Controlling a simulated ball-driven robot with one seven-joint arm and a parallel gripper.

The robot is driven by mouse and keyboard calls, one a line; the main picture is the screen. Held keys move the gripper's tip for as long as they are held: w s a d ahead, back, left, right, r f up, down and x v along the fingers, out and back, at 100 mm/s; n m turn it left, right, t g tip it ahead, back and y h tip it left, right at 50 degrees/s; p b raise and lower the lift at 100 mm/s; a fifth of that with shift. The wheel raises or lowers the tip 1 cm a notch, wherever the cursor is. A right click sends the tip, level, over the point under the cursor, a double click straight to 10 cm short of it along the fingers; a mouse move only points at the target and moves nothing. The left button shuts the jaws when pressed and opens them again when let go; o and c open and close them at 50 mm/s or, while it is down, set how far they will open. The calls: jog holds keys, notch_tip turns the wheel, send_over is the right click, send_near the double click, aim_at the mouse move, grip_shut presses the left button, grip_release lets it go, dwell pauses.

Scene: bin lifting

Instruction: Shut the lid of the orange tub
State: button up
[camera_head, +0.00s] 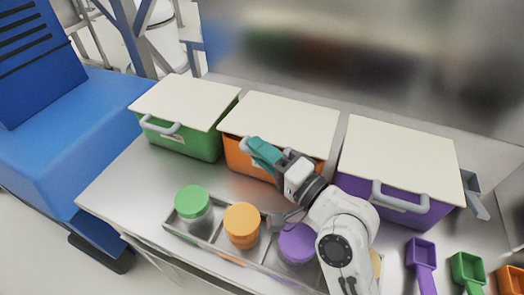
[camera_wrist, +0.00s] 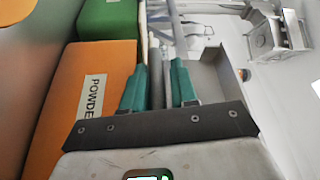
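The orange tub (camera_head: 238,158) stands in the middle of the row in the head view. The orange front wall (camera_wrist: 110,65) with a "POWDE" label lies left of the fingers.
A green tub (camera_head: 205,143) stands left and a purple tub (camera_head: 362,168) right, both lidded. A metal tray (camera_head: 215,238) with green, orange and purple-topped jars lies in front, beneath my arm. Coloured scoops (camera_head: 424,270) lie at the lower right.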

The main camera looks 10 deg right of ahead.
jog(key=shift+r, duration=0.1)
jog(key=shift+r, duration=0.35)
notch_tip(320, 180, up, 3)
jog(key=shift+f+p, duration=0.2)
jog(key=shift+p, duration=0.25)
jog(key=s+d+r+p, duration=0.2)
jog(key=s+r+p, duration=0.7)
jog(key=s+p, duration=0.5)
jog(key=shift+r+p, duration=0.3)
jog(key=shift+p, duration=0.15)
